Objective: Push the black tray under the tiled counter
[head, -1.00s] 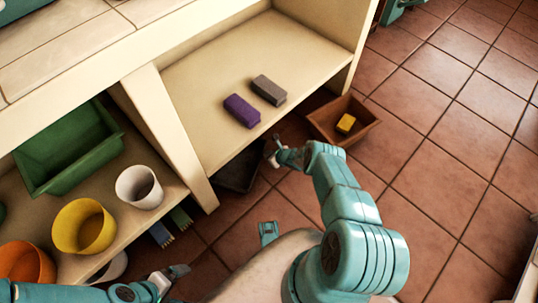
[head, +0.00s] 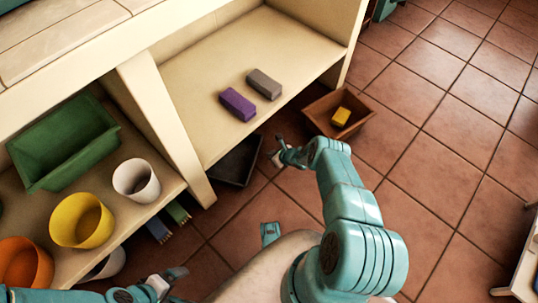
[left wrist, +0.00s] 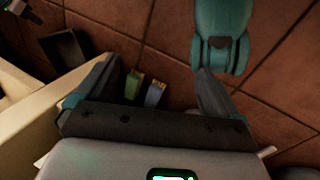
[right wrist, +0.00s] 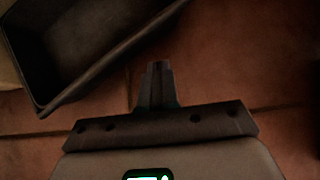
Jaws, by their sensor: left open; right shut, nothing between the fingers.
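The black tray (head: 240,160) lies on the floor at the front edge of the counter's lower shelf, beside the upright post. Its back part is hidden under the shelf edge. It also shows in the right wrist view (right wrist: 62,107) at upper left and in the left wrist view (left wrist: 66,50). The tiled counter (head: 55,45) stands above it at left. My right gripper (head: 279,150) is shut and empty, just right of the tray and apart from it; its fingers show in the right wrist view (right wrist: 158,75). My left gripper (head: 178,274) is open and empty, low at left.
A brown box (head: 318,115) holding a yellow block (head: 341,116) stands on the floor right of the tray. Purple (head: 238,104) and grey (head: 264,84) blocks lie on the shelf. Two brushes (head: 168,222) lie near the post.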

